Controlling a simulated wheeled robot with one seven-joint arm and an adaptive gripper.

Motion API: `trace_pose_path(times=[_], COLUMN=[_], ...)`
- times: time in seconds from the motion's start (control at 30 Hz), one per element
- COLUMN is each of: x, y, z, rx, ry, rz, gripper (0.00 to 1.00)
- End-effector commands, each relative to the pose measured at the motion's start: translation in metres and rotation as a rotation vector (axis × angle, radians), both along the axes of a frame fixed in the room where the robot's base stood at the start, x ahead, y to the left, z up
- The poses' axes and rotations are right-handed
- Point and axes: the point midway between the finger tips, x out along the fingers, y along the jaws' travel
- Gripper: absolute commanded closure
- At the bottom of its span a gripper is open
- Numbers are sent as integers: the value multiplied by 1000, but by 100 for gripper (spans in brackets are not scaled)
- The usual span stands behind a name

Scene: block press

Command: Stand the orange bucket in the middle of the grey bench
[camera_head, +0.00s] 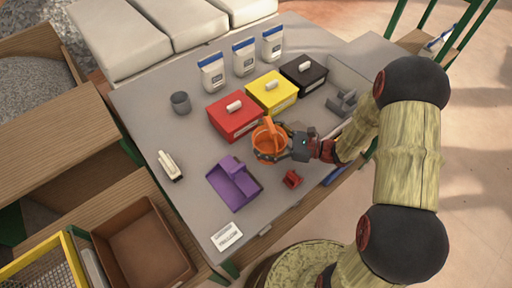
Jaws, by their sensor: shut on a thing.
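The orange bucket (268,146) is near the middle of the grey bench (205,155), in front of the red and yellow boxes. My gripper (283,144) reaches in from the right and is shut on the bucket's right side. The bucket looks roughly upright, with its orange handle showing at the top. I cannot tell whether its base touches the bench.
Red (234,116), yellow (271,92) and black (303,75) lidded boxes stand just behind. A purple tray (222,193) and a small red part (292,179) lie in front. A grey cup (180,103) stands back left. Bare bench shows left of the bucket.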

Motion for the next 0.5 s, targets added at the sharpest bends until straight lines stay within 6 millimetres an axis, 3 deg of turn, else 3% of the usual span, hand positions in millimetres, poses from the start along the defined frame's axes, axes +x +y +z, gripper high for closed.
trace_pose_path(times=[0.27,0.5], x=[10,12], y=[9,12], z=[-16,-50], rx=[0,1], ry=[0,2], rz=[1,1], gripper=[77,77])
